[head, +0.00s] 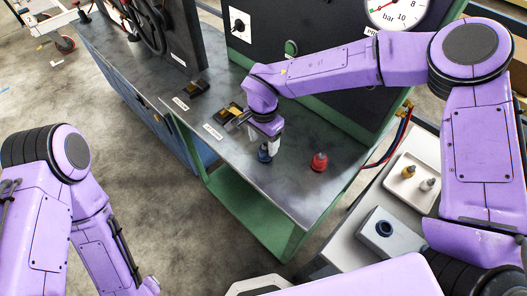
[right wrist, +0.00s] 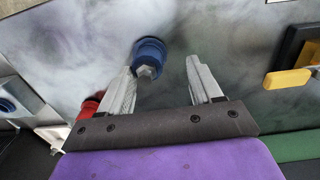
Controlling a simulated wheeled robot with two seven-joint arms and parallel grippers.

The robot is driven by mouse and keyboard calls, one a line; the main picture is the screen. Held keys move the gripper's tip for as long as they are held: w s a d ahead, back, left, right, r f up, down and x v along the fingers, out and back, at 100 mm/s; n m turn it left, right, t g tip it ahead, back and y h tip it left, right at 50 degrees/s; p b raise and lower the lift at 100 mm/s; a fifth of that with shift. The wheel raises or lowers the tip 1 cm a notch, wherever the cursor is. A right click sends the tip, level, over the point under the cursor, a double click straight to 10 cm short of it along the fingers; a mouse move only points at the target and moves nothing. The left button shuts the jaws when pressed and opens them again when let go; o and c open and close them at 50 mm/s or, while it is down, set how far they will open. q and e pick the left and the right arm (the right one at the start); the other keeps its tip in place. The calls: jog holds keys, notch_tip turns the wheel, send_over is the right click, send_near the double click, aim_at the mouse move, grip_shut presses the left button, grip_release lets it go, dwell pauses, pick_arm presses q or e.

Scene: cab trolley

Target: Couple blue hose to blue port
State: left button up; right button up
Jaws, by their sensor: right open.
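A blue coupling (head: 264,154) with a metal tip stands on the grey bench top in the head view. It also shows in the right wrist view (right wrist: 150,52), between and just beyond the two fingertips. My right gripper (head: 269,139) is open directly above it, with its fingers pointing down; in the right wrist view (right wrist: 161,68) nothing is held. I cannot tell whether the fingers touch the coupling. A blue ringed port (head: 384,228) sits on a pale grey block at the lower right. My left arm is at the left, its gripper out of view.
A red coupling (head: 319,162) stands right of the blue one. Red and blue hoses (head: 396,137) hang at the bench's right edge. A white tray (head: 407,196) holds a yellow and a pale fitting. A gauge panel stands behind.

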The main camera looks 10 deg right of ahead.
jog(key=shift+s+f, duration=0.25)
jog(key=shift+f, duration=0.15)
jog(key=shift+s+r, duration=0.1)
jog(key=shift+s, duration=0.85)
jog(key=shift+w+f, duration=0.35)
jog(key=shift+w, duration=0.3)
jog(key=shift+s+r, duration=0.25)
jog(key=shift+s, duration=0.1)
pick_arm(q)
jog(key=shift+s+r+p, duration=0.4)
jog(key=shift+s+r, duration=0.1)
jog(key=shift+s, duration=0.1)
pick_arm(e)
jog(key=shift+w+d+f, duration=0.1)
pick_arm(q)
jog(key=shift+s, duration=0.1)
jog(key=shift+r, duration=0.1)
jog(key=shift+r+p, duration=0.35)
jog(key=shift+p, duration=0.1)
pick_arm(e)
jog(key=shift+c, duration=0.3)
